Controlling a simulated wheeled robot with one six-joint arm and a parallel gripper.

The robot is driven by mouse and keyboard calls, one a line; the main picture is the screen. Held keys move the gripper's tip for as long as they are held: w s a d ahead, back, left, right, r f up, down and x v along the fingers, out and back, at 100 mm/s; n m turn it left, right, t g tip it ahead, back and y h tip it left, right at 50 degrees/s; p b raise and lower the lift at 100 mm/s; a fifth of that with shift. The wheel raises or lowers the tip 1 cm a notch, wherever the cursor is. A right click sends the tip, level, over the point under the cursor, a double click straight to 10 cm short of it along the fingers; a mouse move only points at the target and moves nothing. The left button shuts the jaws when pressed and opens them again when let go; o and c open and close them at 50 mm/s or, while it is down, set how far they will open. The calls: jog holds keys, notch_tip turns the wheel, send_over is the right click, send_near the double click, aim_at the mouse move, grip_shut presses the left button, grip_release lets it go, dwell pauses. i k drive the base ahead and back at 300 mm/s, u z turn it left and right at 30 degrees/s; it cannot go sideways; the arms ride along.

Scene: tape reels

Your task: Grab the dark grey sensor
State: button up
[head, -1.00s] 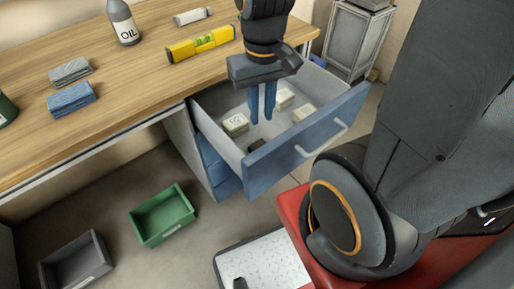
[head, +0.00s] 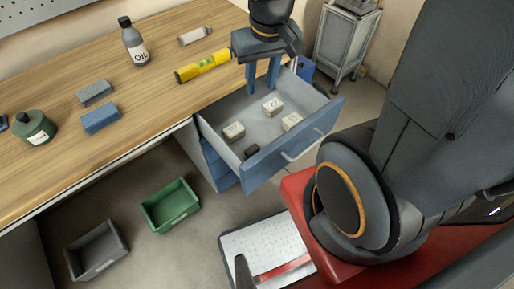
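A small dark grey block, which looks like the sensor (head: 251,151), lies in the open drawer (head: 218,148) near its front left corner. Three small whitish boxes share the drawer: one at the left (head: 234,131), one at the back (head: 272,106) and one at the right (head: 291,121). My gripper (head: 262,88) points down above the back part of the drawer. Its two blue fingers are apart with nothing visible between them. It is clear of the dark block, higher and further back.
The wooden bench (head: 150,100) holds an oil bottle (head: 134,45), a yellow level (head: 203,66), a light cylinder (head: 195,36), two folded cloths and a green bottle (head: 34,127). A green bin (head: 170,205) and a grey bin (head: 97,251) stand on the floor.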

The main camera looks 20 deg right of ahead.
aim_at(250, 152)
jog(key=z, duration=1.2)
jog(key=k, duration=1.1)
jog(key=u, duration=1.1)
jog(key=i, duration=0.5)
jog(key=u, duration=0.05)
